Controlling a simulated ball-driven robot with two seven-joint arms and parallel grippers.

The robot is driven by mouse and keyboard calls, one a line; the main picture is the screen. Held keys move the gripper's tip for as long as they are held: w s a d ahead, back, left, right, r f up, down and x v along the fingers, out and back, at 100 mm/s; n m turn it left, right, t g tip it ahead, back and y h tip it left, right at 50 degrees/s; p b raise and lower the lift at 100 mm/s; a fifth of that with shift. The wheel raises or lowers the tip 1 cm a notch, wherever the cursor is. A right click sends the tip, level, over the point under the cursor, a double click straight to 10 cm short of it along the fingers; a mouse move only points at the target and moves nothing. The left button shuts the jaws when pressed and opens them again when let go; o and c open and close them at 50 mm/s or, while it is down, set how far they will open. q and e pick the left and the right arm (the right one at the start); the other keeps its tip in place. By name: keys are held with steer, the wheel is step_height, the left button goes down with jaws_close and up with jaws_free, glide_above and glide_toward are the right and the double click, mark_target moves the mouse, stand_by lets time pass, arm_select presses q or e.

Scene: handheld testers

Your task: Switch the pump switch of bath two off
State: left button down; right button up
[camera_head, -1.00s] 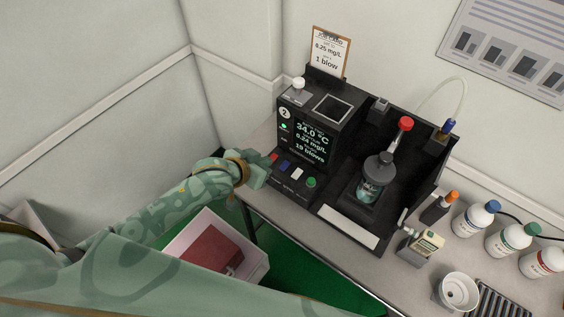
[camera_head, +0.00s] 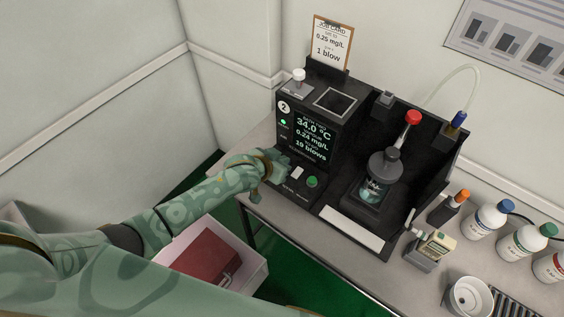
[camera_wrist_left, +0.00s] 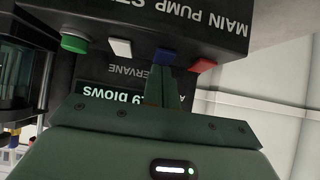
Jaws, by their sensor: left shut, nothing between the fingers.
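Bath two is the black unit (camera_head: 325,110) marked 2, with a lit screen (camera_head: 315,137) reading 34.0 °C, 0.24 mg/L and 19 blows. Its front ledge carries red, blue, white and green controls. In the left wrist view, upside down, the blue switch (camera_wrist_left: 167,54) lines up with the word PUMP (camera_wrist_left: 179,20). My left gripper (camera_head: 279,167) is shut and empty, over the ledge, hiding the red and blue switches in the head view. In the left wrist view its fingertips (camera_wrist_left: 166,72) are at the blue switch; contact and the switch's position are unclear. My right gripper is out of view.
The red switch (camera_wrist_left: 203,65) and white switch (camera_wrist_left: 120,47) flank the blue one closely; a green button (camera_head: 312,181) lies farther right. A stirred vessel (camera_head: 372,188) stands right of the screen.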

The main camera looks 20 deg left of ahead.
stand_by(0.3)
arm_select(q)
steer(key=shift+f, duration=0.15)
steer(key=shift+w, duration=0.1)
steer(key=shift+w+d+r, duration=0.2)
steer(key=shift+w+d, duration=0.05)
steer(key=shift+w, duration=0.45)
